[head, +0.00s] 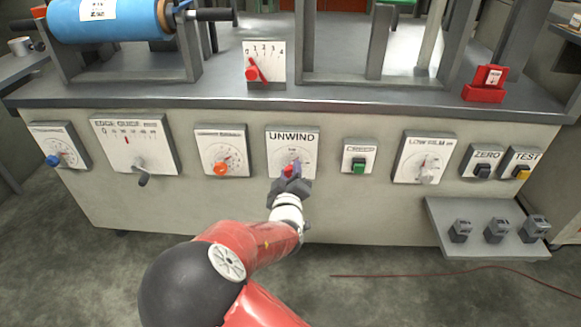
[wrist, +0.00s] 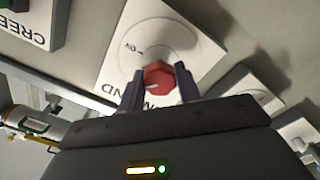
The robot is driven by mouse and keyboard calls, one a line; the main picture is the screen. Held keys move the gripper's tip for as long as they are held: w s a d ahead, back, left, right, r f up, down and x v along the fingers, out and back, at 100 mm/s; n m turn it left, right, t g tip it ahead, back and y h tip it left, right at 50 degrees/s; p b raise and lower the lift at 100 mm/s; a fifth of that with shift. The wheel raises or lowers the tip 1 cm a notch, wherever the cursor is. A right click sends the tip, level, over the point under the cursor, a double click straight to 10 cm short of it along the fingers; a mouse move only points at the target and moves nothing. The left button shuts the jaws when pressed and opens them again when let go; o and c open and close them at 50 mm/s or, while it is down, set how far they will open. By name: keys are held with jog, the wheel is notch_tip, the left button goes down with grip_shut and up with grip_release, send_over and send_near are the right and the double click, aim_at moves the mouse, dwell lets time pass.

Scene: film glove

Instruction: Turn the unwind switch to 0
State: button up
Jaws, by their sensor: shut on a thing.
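The unwind panel (head: 291,137) is a white plate on the front of the console, with "UNWIND" across its top. Its switch is a red knob (wrist: 158,76), seen close up in the wrist view. My gripper (head: 290,173) is at this knob, with its arm reaching up from below. In the wrist view, the gripper (wrist: 160,82) has one finger on each side of the knob and is shut on it. A pale mark shows on the knob's lower left. The dial's small marks are partly visible at the upper left, but the setting cannot be read surely.
An orange-knob panel (head: 221,151) is left of the unwind panel; a green-button panel (head: 359,158) and a low film dial (head: 424,158) are right. A shelf (head: 477,241) with several grey devices juts out at lower right. A red cable lies on the floor.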

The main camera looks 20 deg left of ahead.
jog(key=n+p, duration=0.2)
jog(key=n, duration=0.2)
jog(key=shift+n, duration=0.3)
jog(key=shift+n+p, duration=0.75)
jog(key=shift+n, duration=1.25)
jog(key=shift+a+f+n, duration=0.1)
jog(key=shift+n, duration=0.2)
jog(key=o, duration=1)
jog(key=shift+c, duration=0.2)
jog(key=shift+s, duration=0.1)
jog(key=v, duration=0.7)
jog(key=shift+s, duration=0.3)
